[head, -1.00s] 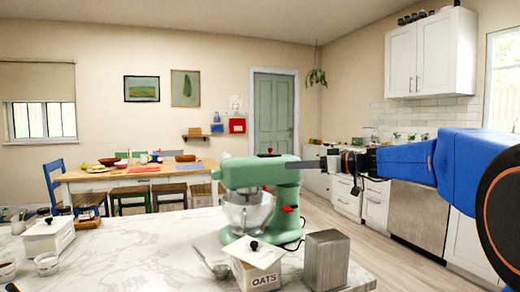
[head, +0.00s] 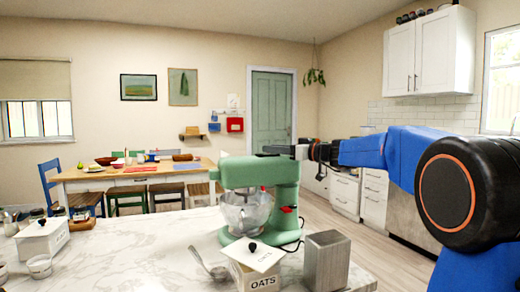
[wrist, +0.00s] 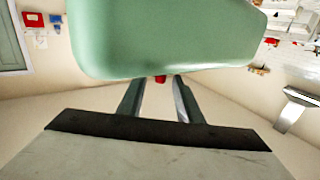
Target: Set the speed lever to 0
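The green stand mixer (head: 262,172) with its bowl (head: 246,212) stands on the marble counter. A red part (head: 287,209) shows low on its column in the head view; I cannot tell whether it is the speed lever. My gripper (head: 291,150) is at the top right of the mixer head, its fingertips not clear there. In the wrist view the green mixer body (wrist: 165,38) fills the top. My gripper (wrist: 158,83) shows two fingers apart with a gap between. A small red knob (wrist: 160,79) shows at the mixer's lower edge, between the fingertips in that view. Lever setting is unreadable.
An oats box (head: 262,278) with a tilted lid, a metal block (head: 327,260) and a scoop (head: 218,271) are on the counter (head: 150,250) in front of the mixer. A white canister (head: 43,238) stands at left. The counter between is clear. A dining table (head: 100,181) is behind.

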